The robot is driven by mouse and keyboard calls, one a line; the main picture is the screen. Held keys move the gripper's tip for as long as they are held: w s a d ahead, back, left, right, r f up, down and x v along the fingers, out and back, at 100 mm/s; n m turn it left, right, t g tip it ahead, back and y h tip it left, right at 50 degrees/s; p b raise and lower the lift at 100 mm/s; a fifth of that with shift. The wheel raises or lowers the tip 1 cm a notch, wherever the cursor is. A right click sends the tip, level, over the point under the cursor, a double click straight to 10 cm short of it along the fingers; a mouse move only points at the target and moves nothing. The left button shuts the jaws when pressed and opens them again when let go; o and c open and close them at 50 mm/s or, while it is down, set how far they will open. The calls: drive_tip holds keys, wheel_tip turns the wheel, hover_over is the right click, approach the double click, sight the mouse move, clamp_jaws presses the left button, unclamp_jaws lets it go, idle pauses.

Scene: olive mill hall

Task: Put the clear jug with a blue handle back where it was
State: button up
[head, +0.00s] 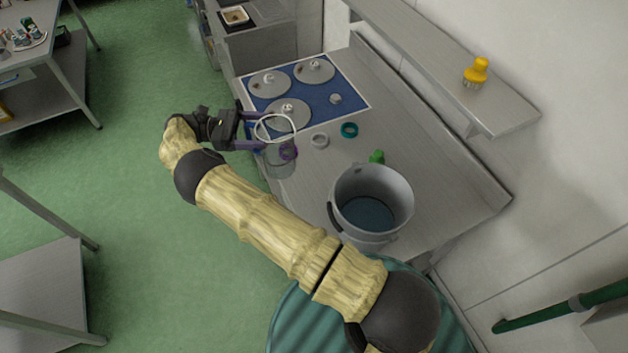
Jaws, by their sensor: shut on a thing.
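The clear jug (279,165) is see-through with a pale rim. It is in my gripper (259,130), whose two dark fingers reach to the rim from the left. The jug is by the left edge of the grey counter (310,184), in front of the blue mat. Its blue handle is not clear to see; it is at or between the fingers. I cannot tell whether the jug's base touches the counter.
Several grey lids lie on the blue mat (344,88). A purple ring (288,152) shows at the jug; a white ring (320,140), teal ring (349,130), green item (377,156) and grey pot (374,202) are to the right. A shelf (430,45) holds a yellow-topped item (477,72).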

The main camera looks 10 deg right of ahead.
drive_tip(key=w+d+f+n+t+b, duration=0.1)
drive_tip(key=d+f+n+t+b, duration=0.1)
drive_tip(key=t, duration=0.1)
drive_tip(key=w+d+f+n+t+b, duration=0.2)
drive_tip(key=d+f+t+b, duration=0.1)
drive_tip(key=w+d+f+n+t+b, duration=0.2)
drive_tip(key=t+b, duration=0.1)
drive_tip(key=t, duration=0.1)
drive_tip(key=shift+w+d+f+n, duration=0.1)
drive_tip(key=shift+d+f+n, duration=0.15)
drive_tip(key=shift+d+n, duration=0.05)
drive_tip(key=d+f+n+t+b, duration=0.1)
drive_tip(key=d+f, duration=0.1)
drive_tip(key=s+d+f+n+t+y+b, duration=0.1)
drive_tip(key=f+t+b, duration=0.1)
drive_tip(key=d+f+n+t+y+b, duration=0.1)
drive_tip(key=d+f+b, duration=0.1)
drive_tip(key=shift+s+d+f+t, duration=0.3)
drive_tip(key=shift+s, duration=0.05)
drive_tip(key=shift+f, duration=0.1)
drive_tip(key=shift+f+p, duration=1.55)
drive_tip(key=shift+f, duration=3.35)
drive_tip(key=shift+f, duration=0.1)
